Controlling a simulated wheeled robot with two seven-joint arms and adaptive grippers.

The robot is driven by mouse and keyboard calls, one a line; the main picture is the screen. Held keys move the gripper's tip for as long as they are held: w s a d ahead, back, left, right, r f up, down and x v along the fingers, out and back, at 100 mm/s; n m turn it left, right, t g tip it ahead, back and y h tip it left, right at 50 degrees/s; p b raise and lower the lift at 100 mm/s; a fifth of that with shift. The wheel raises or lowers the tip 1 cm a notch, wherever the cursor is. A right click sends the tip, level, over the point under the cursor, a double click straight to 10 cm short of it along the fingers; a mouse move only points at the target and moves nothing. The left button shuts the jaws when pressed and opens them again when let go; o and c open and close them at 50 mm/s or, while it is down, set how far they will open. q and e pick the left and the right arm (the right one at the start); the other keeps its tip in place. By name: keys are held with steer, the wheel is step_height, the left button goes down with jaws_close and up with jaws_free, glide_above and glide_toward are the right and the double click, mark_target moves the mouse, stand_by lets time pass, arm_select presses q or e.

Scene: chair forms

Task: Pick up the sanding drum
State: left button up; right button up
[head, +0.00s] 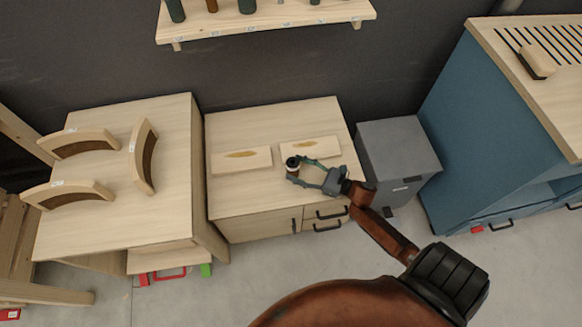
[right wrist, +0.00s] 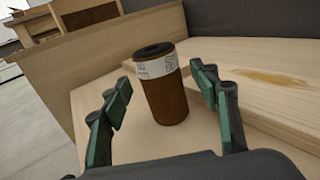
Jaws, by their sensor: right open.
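The sanding drum (right wrist: 165,95) is a brown upright cylinder with a black top and a white printed band. It stands on the light wooden top of the middle cabinet (head: 235,193), and also shows in the head view (head: 292,166). My right gripper (right wrist: 168,88) is open, with a green-padded finger on each side of the drum. A gap shows between the drum and each finger in the right wrist view. In the head view my right gripper (head: 300,168) reaches in from the right over the cabinet top. My left gripper is not in view.
Two flat wooden boards with yellow-brown marks, a left one (head: 241,160) and a right one (head: 310,148), lie behind the drum. A left table (head: 110,225) holds curved wooden pieces. A grey box (head: 398,150) and a blue bench (head: 470,120) stand right. A shelf (head: 270,25) hangs above.

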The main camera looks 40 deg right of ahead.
steer(key=shift+x, duration=1.2)
steer(key=shift+c, duration=0.5)
steer(key=c, duration=1.4)
